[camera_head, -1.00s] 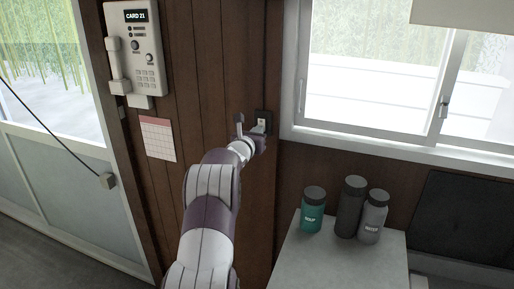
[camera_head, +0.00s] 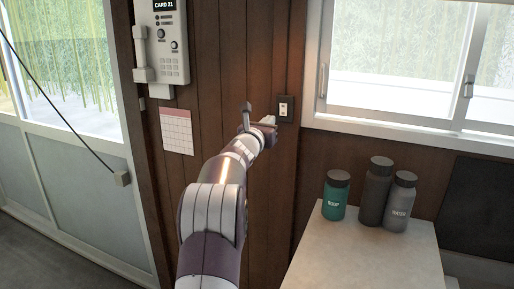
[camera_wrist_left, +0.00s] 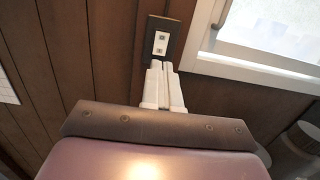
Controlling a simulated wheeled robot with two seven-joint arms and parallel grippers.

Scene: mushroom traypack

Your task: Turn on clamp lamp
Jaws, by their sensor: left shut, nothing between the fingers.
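A wall switch (camera_head: 285,109) with a dark plate and a white rocker is fixed to the brown wood wall beside the window. It also shows in the left wrist view (camera_wrist_left: 161,43), just beyond the fingertips. My left gripper (camera_head: 272,121) is shut and empty, close to the switch's lower left. In the left wrist view its two pale fingers (camera_wrist_left: 163,68) lie together just below the rocker; I cannot tell whether they touch the plate. No clamp lamp is visible, but a warm highlight lies on my left arm. My right gripper is not in view.
A white wall phone (camera_head: 165,45) and a calendar (camera_head: 177,132) hang left of the switch. A teal bottle (camera_head: 335,199), a dark bottle (camera_head: 375,190) and a grey bottle (camera_head: 399,203) stand on the pale counter (camera_head: 350,260) at right.

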